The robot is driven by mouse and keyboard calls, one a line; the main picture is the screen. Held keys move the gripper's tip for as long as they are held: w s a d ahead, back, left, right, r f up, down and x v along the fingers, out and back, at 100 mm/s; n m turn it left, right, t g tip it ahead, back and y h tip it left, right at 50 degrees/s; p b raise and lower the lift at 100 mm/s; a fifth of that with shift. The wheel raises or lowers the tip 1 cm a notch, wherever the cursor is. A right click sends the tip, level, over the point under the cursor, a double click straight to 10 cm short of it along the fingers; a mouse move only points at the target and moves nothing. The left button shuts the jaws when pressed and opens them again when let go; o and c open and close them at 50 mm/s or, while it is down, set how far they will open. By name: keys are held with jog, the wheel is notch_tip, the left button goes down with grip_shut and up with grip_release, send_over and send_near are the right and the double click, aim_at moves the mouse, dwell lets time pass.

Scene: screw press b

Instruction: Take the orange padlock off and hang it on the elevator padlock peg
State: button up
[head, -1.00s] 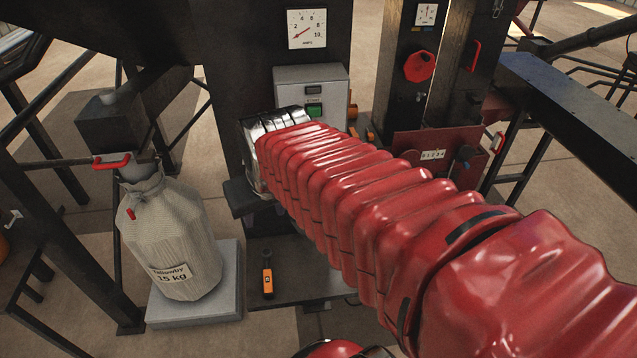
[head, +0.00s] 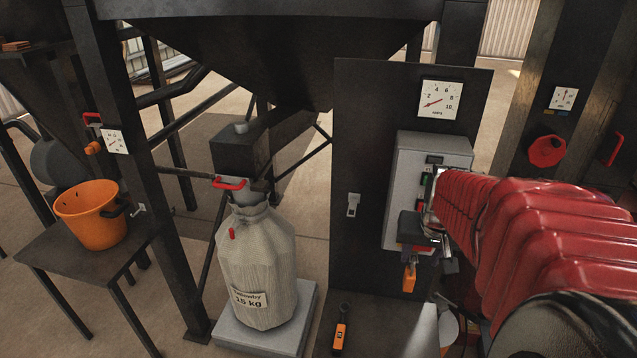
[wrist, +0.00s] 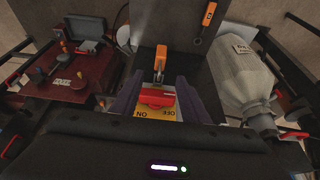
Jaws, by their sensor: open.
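The orange padlock (head: 409,277) hangs below the grey switch box (head: 434,160) on the dark panel. In the wrist view the padlock (wrist: 159,63) hangs by its metal shackle at a red switch handle (wrist: 156,97) on a yellow ON/OFF plate (wrist: 143,114). My gripper (head: 430,245) is at the lower front of the box. In the wrist view its two dark fingers (wrist: 158,90) are open, one on each side of the red handle, with the padlock just beyond them. Nothing is held. I cannot tell which fitting is the elevator padlock peg.
A pale hook plate (head: 353,205) is on the panel left of the box. Another small hook (head: 138,208) is on the post by an orange bucket (head: 88,214). A full sack (head: 257,265) stands left of the panel.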

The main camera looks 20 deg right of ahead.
aim_at(411, 272)
jog(key=shift+x, duration=6.85)
jog(key=shift+c, duration=0.3)
grip_shut()
